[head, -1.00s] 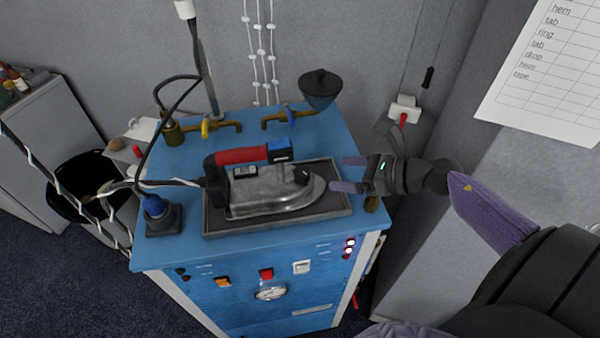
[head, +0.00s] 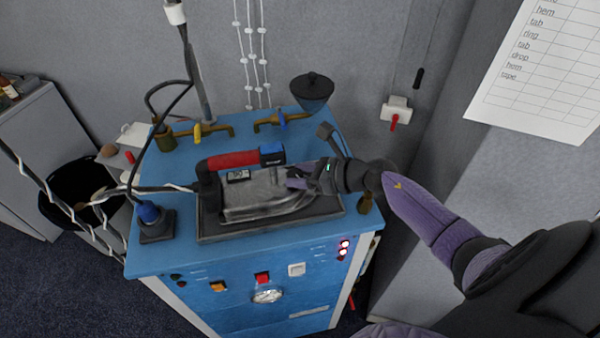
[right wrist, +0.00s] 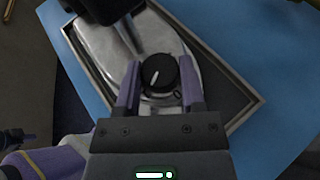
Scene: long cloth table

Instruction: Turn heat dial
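The heat dial (right wrist: 159,75) is a black round knob with a white pointer line on the silver iron (right wrist: 161,27). In the head view the iron (head: 262,196) lies on its dark rest, its red handle on top. My right gripper (right wrist: 159,78) is open at the dial, one purple finger on each side; I cannot tell whether they touch it. In the head view my right gripper (head: 298,176) is over the iron's right part and hides the dial.
The iron rest (head: 215,236) sits on the blue steam station (head: 190,260). A cable runs to the iron from the left. A wall switch (head: 396,110) is at the right.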

